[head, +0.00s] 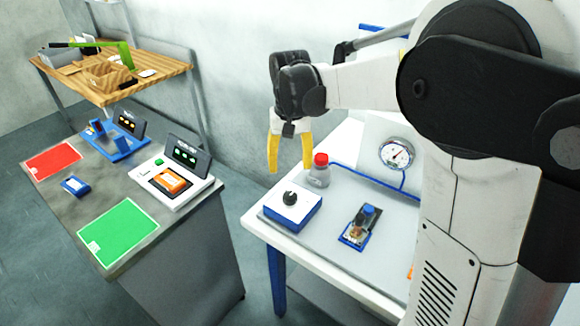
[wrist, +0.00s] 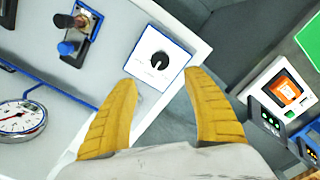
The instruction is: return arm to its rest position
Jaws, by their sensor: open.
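My gripper (head: 289,165) hangs in the air above the back left part of the white table (head: 262,226), its yellow fingers pointing down. The fingers are apart with nothing between them. In the wrist view my gripper (wrist: 160,100) is also open and empty. Beyond its fingertips lies the white and blue box with a black knob (wrist: 159,62). My white and black arm reaches in from the right of the head view and hides part of the table.
Left stands a grey bench with a green mat (head: 118,231), a red mat (head: 54,161) and an orange-screened device (head: 170,182).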

